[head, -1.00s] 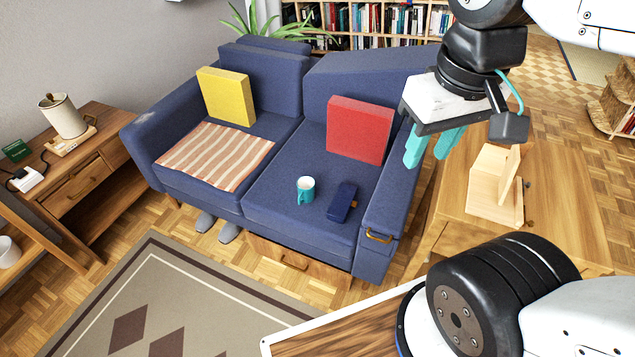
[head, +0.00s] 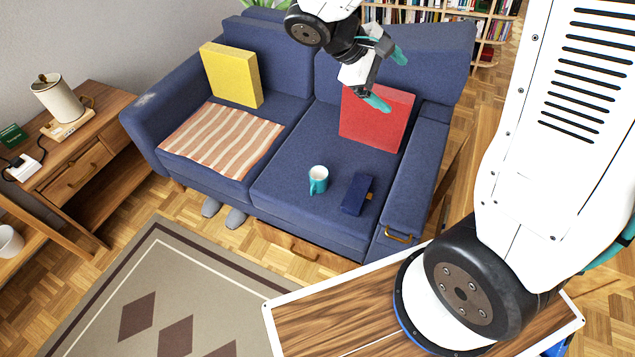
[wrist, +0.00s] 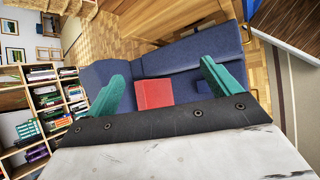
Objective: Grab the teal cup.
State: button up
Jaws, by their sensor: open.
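The teal cup (head: 318,180) stands upright on the right seat of the blue sofa (head: 290,215). Its rim and inside look white, and its handle faces the front. My gripper (head: 388,80) is above the sofa near its back, up and to the right of the cup and well apart from it. Its teal fingers are spread with nothing between them. In the wrist view my gripper (wrist: 165,85) shows both fingers apart, and the cup is not visible there.
A dark blue case (head: 356,194) lies just right of the cup. A red cushion (head: 376,125) leans at the sofa's right end, and a yellow cushion (head: 231,75) and striped cloth (head: 222,140) are at the left. A wooden side table (head: 85,165) stands left.

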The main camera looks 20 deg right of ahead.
jog(key=w+a+f+n+t+h, duration=0.25)
jog(key=w+f+n, duration=0.35)
jog(key=f, duration=0.5)
jog(key=w+a+f+n+t+h, duration=0.1)
jog(key=w+a+f+n+t, duration=0.25)
jog(key=w+f, duration=0.5)
jog(key=a+f+n+t+y, duration=0.1)
jog(key=a+f+n+t, duration=0.15)
jog(key=f, duration=0.55)
jog(key=a+f+n+t, duration=0.15)
jog(key=f+n, duration=0.25)
jog(key=f, duration=0.4)
jog(key=n+t+y, duration=0.1)
jog(key=n+y, duration=0.2)
jog(key=n, duration=0.1)
send_near(322, 171)
jog(key=shift+h, duration=0.25)
jog(key=x, duration=0.6)
jog(key=shift+a+f, duration=0.15)
jog(key=shift+f, duration=0.05)
jog(key=c, duration=1.2)
